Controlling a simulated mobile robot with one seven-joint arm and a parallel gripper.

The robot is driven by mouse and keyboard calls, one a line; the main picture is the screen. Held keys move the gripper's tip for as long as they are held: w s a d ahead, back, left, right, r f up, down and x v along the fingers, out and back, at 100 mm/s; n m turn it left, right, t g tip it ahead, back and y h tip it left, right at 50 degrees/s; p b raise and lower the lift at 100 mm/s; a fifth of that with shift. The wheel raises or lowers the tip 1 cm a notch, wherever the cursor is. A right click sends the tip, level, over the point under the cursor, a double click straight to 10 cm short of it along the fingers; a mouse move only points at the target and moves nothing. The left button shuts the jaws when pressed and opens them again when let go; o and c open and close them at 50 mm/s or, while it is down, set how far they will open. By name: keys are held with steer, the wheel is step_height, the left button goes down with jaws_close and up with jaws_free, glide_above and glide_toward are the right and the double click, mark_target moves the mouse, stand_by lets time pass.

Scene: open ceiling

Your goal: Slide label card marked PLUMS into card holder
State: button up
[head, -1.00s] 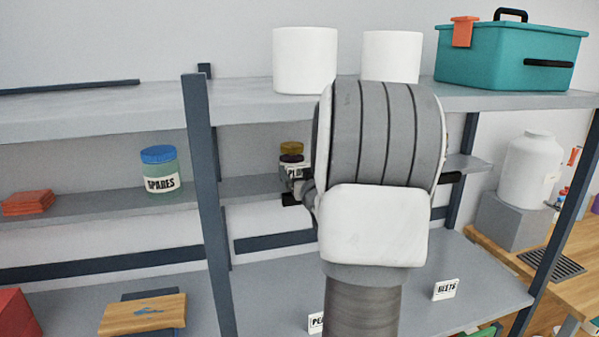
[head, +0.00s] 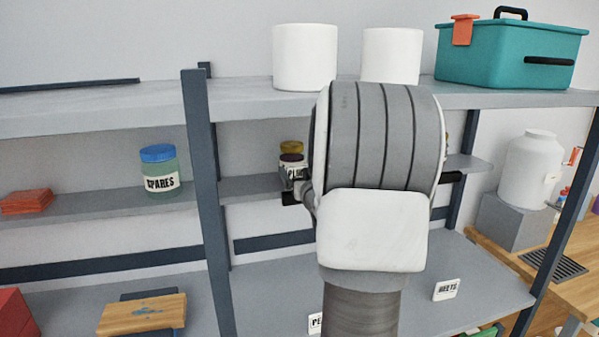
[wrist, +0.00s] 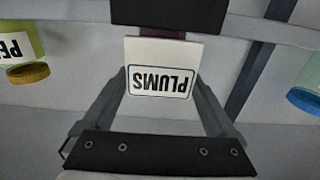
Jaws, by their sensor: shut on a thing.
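The white label card marked PLUMS (wrist: 165,60) shows upside down in the middle of the wrist view, with its face towards the camera. My gripper (wrist: 160,105) is shut on it. Contact between card and holder cannot be made out.
A jar marked SPARES (head: 159,170) stands on the middle shelf, left of a dark post (head: 207,190). A BEETS card (head: 446,290) is on the lower shelf. In the wrist view, jars stand at left (wrist: 20,48) and right (wrist: 309,85). White canisters (head: 305,58) stand above.

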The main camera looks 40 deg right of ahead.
steer(key=shift+f+b, duration=1.85)
steer(key=o, duration=1)
steer(key=shift+c, duration=0.2)
steer(key=v, duration=1.7)
steer(key=shift+s+r+b, duration=0.15)
steer(key=shift+b, duration=0.15)
